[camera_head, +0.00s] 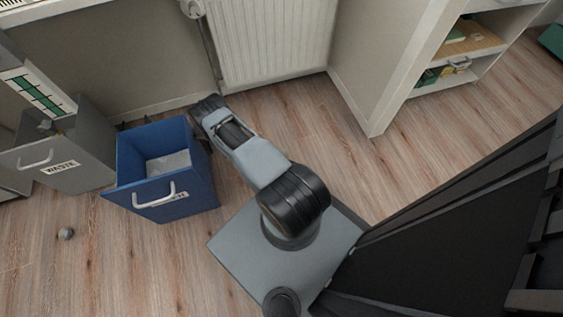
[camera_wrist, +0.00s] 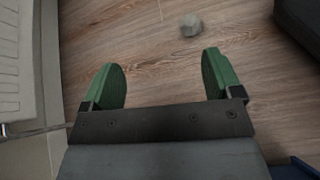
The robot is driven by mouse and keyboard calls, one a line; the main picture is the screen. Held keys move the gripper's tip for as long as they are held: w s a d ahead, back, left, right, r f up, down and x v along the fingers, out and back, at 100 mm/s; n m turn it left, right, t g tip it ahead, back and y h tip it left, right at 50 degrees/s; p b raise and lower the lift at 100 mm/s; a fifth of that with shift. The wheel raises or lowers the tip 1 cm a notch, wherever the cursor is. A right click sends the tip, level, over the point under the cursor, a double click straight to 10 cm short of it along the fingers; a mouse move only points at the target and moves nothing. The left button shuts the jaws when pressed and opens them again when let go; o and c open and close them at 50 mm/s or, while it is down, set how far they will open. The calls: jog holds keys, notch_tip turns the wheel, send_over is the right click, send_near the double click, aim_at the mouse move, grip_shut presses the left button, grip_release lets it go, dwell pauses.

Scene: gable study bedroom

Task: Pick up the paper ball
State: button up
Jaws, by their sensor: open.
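Another small grey ball (camera_head: 66,234) lies on the floor at the left.
A blue bin (camera_head: 185,203) with a white handle and pale contents stands close beside my gripper. A grey bin (camera_head: 93,170) labelled WASTE is left of it. A radiator (camera_head: 275,45) is behind, and a white shelf unit (camera_head: 385,85) at right. Floor between is open.

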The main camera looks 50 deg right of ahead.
jog(key=s+f+n+b, duration=0.1)
jog(key=s+f, duration=0.1)
jog(key=f, duration=0.3)
jog(key=s+d+f+h+b, duration=0.1)
jog(key=s+f, duration=0.1)
jog(key=f, duration=0.3)
jog(key=s+d+f+n+h+b, duration=0.1)
jog(key=s+f+b, duration=0.1)
jog(key=f, duration=0.4)
jog(key=shift+s+n, duration=0.25)
jog(key=shift+n, duration=0.05)
jog(key=x, duration=0.4)
jog(key=b+x, duration=0.1)
jog(key=x, duration=0.2)
jog(key=shift+s+d+f, duration=0.1)
jog(key=shift+s+f, duration=0.25)
jog(key=shift+f, duration=0.1)
jog(key=shift+b+x, duration=0.95)
jog(key=shift+x, duration=2.15)
jog(key=shift+s, duration=0.1)
jog(key=shift+c, duration=0.4)
jog(key=c, duration=0.9)
